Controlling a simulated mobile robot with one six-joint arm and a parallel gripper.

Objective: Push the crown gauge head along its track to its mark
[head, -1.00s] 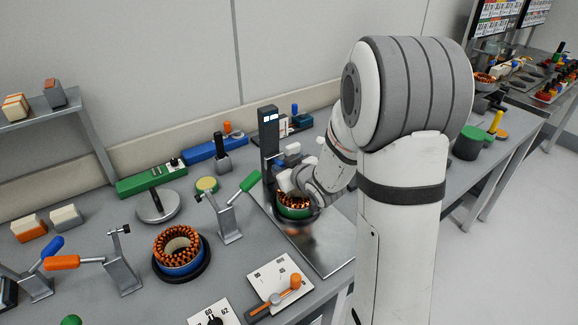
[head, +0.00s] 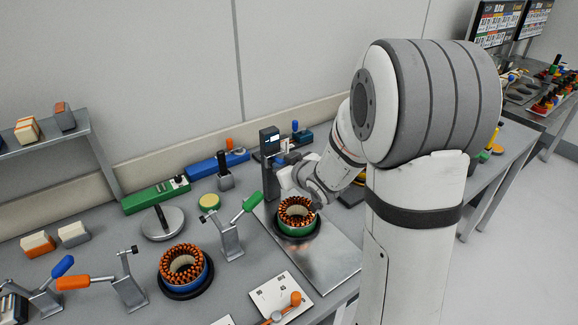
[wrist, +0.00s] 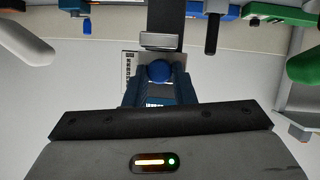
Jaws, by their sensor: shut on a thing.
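The crown gauge is a dark upright post (head: 270,160) with a small lit display, at the back of a metal plate (head: 333,258). Its post also shows at the top of the wrist view (wrist: 165,18). My gripper (head: 287,165) is beside the post, above and behind a green-based stator (head: 297,217) with copper windings. In the wrist view my gripper (wrist: 160,88) is shut around a blue round knob (wrist: 158,71), seemingly the gauge head's; the fingers hide most of the head. A pale label plate with dark markings is behind the knob. The mark cannot be made out.
A green-handled clamp (head: 231,235) stands just left of the plate. A blue-based stator (head: 184,268) sits further left. Blue (head: 218,163) and green (head: 156,195) boxes line the back. The plate's front right is clear.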

